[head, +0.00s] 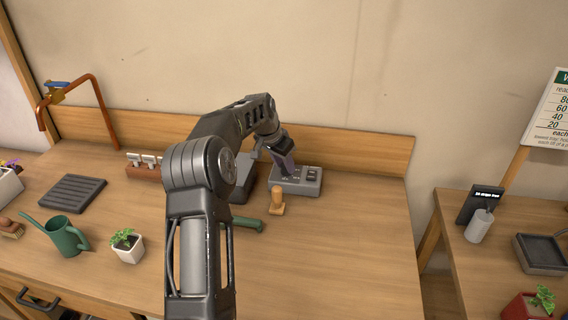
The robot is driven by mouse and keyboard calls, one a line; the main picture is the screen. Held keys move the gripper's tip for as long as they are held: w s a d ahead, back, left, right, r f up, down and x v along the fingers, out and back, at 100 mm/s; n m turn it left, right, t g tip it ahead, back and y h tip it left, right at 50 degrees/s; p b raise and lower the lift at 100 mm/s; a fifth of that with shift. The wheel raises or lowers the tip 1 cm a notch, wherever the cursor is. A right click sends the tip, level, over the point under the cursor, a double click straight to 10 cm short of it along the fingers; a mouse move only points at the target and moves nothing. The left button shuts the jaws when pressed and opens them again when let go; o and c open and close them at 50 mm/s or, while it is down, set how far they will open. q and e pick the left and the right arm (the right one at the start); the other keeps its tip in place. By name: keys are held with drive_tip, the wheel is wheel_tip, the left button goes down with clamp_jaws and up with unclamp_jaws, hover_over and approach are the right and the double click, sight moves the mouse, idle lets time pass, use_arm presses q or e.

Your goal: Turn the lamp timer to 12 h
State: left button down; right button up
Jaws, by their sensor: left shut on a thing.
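A grey box (302,188) with dark keys on its right part stands on the wooden bench near the back board; I take it as the lamp timer. My left gripper (287,168) reaches down onto the left part of the box from above. It is shut on a small part there, most likely the timer's knob, which the fingers hide. The knob's setting and any hour marks are too small or covered to read. My right gripper is not in view.
A wooden peg-like tool (277,202) and a green-handled tool (248,224) lie close in front of the box. A potted plant (127,247), a green watering can (66,236) and a dark tray (72,193) stand left. The bench's right part is clear.

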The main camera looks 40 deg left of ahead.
use_arm(q)
drive_tip(key=c, duration=1)
unclamp_jaws()
drive_tip(key=shift+o, duration=0.2)
drive_tip(key=b+v, duration=0.1)
drive_tip(key=v, duration=0.6)
drive_tip(key=shift+s+r, duration=0.2)
drive_tip(key=shift+r, duration=0.15)
drive_tip(key=shift+r, duration=0.1)
